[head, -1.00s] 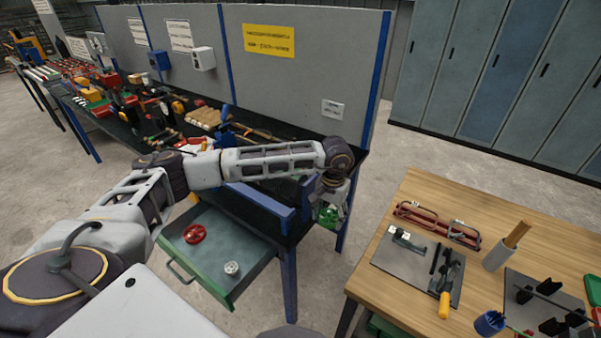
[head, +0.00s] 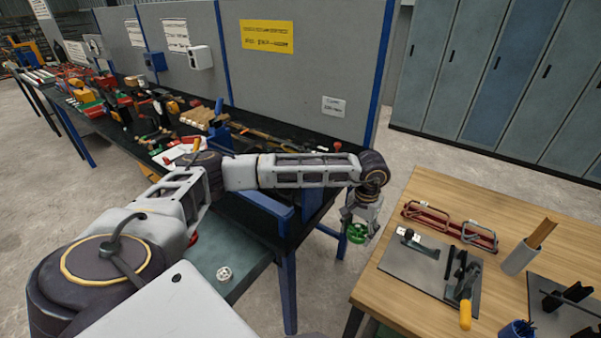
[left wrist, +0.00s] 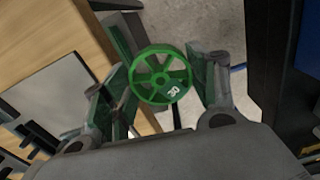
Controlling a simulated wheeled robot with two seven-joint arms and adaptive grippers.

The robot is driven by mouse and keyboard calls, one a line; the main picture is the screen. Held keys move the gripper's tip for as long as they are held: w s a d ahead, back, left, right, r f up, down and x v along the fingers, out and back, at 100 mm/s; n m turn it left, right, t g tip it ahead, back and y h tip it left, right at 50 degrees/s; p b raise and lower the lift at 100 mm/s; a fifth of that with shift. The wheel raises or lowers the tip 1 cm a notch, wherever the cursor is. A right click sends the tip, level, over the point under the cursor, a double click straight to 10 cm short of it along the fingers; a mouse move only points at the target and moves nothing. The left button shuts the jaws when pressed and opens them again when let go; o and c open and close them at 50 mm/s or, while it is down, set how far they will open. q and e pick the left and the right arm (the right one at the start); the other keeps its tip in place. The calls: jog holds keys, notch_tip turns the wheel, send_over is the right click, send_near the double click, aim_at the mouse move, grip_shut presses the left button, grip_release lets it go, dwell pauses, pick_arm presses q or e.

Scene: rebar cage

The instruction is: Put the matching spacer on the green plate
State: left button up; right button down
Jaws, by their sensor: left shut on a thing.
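My left gripper (head: 358,228) is shut on a green spoked wheel spacer (head: 357,233). It holds the spacer in the air between the dark workbench and the wooden table. In the left wrist view the green wheel (left wrist: 161,76) sits between the two fingers (left wrist: 165,90), with a small white marking that I cannot read surely. A white spacer (head: 224,274) lies in the open drawer (head: 250,262). A red wheel (head: 193,239) there is mostly hidden behind my arm. I cannot make out a green plate in the current views. My right gripper is not in view.
Bare floor lies between.

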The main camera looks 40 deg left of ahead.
pick_arm(q)
jog(key=shift+w+d+f+b, duration=0.25)
jog(key=shift+d+f+b, duration=0.05)
jog(key=shift+f, duration=0.15)
jog(key=shift+w+d+r, duration=0.1)
jog(key=shift+w+r, duration=0.15)
jog(key=w+a+r+n, duration=0.2)
jog(key=w+a+r, duration=0.3)
jog(key=r, duration=0.4)
jog(key=w+a+r+n, duration=0.1)
jog(key=w+a+r, duration=0.3)
jog(key=a+r, duration=0.45)
jog(key=s+a+r+n, duration=0.2)
jog(key=s+a+r, duration=0.1)
jog(key=a, duration=0.3)
jog(key=s+a+r+n, duration=0.2)
jog(key=s+a+r, duration=0.1)
jog(key=a+r, duration=0.2)
jog(key=shift+s+a+n, duration=0.35)
jog(key=shift+a+n, duration=0.05)
jog(key=shift+a, duration=0.55)
